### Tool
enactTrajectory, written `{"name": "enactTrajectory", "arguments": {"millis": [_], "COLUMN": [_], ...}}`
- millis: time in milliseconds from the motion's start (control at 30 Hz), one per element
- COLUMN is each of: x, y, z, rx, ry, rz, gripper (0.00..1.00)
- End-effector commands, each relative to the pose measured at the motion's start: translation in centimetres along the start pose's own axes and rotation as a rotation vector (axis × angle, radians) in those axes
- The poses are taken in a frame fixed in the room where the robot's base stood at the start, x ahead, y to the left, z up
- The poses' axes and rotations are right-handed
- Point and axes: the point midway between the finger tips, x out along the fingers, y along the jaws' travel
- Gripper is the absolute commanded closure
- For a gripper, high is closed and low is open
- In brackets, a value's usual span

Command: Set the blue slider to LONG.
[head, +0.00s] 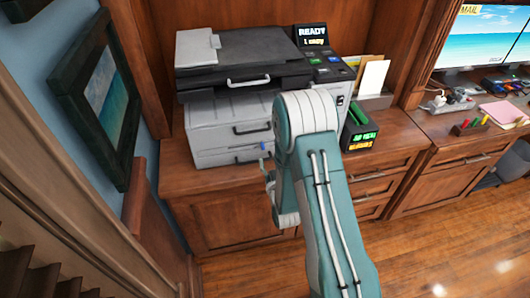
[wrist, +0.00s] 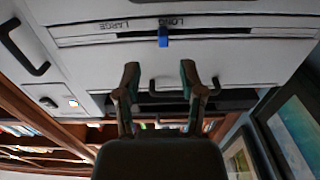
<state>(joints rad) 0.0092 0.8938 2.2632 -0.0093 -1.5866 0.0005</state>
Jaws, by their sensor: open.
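The blue slider (wrist: 163,38) sits in a dark slot on the printer's light grey front in the wrist view. It is just below the LONG label (wrist: 171,21), nearer that label's left end. The LARGE label (wrist: 114,27) is to its left. The slider also shows as a small blue spot in the head view (head: 263,146). My gripper (wrist: 159,74) is open and empty, its two fingers spread below the slider in the wrist picture. I see no contact. In the head view my arm hides most of the gripper.
The printer (head: 225,112) stands on a wooden cabinet (head: 225,220). Its screen (head: 312,36) reads READY. A dark box with lit green text (head: 360,135) and a paper holder (head: 373,100) stand to the right. A framed picture (head: 102,95) hangs on the left wall.

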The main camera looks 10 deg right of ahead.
Motion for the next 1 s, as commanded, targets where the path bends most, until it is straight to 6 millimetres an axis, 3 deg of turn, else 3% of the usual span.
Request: {"name": "enactTrajectory", "arguments": {"millis": [200,400,667,1000], "x": [-3.9,-5.2,-5.1,-1.9], "y": [0.0,0.0,0.0,-0.3], "z": [0.1,0.1,0.1,-0.1], "rx": [0.0,0.0,0.0,0.0], "ry": [-0.004,-0.001,0.0,0.003], "rz": [0.0,0.0,-0.001,0.0], "gripper": [0.49,0.49,0.49,0.49]}}
